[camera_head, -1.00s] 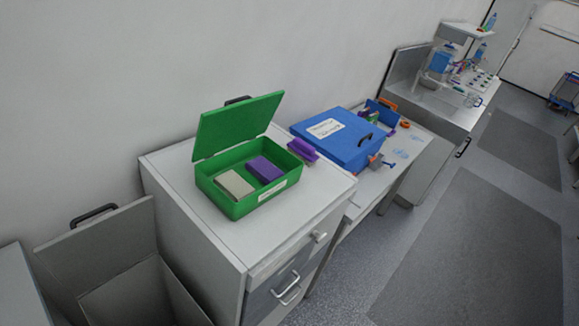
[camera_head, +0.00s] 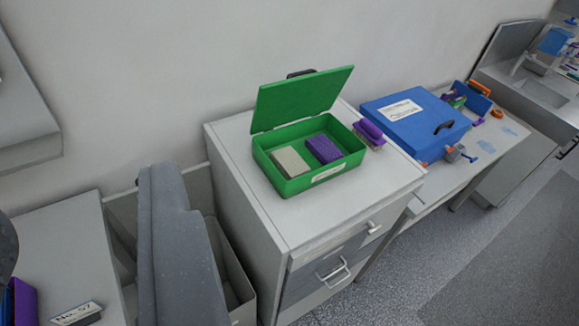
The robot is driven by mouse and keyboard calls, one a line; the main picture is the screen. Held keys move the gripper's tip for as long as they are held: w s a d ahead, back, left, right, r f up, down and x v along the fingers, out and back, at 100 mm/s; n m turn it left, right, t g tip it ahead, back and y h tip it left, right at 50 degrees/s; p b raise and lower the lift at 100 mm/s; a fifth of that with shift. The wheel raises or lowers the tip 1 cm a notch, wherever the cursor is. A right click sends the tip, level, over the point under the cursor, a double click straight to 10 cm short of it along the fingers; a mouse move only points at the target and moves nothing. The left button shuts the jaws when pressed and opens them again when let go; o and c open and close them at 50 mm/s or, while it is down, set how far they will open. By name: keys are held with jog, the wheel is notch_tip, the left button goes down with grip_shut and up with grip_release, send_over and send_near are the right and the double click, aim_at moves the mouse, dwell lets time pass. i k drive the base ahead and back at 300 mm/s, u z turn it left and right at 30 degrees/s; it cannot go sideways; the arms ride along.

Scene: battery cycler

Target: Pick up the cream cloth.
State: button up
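A cream folded piece (camera_head: 291,162), which looks like the cream cloth, lies in the left part of an open green box (camera_head: 318,182). A purple piece (camera_head: 323,149) lies beside it on the right in the same box. The green lid (camera_head: 300,100) stands raised at the back, toward the wall. The box sits on top of a white drawer cabinet (camera_head: 233,150). My gripper is not in view, and nothing is seen touching the cloth.
A purple-handled brush (camera_head: 369,132) lies right of the green box. A closed blue case (camera_head: 420,128) stands on the table farther right. A large grey shape at lower left, perhaps mine, covers part of an open bin (camera_head: 232,285). Grey floor lies clear at lower right.

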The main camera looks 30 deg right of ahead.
aim_at(287, 160)
jog(key=z, duration=0.05)
jog(key=i, duration=1)
jog(key=u, duration=0.1)
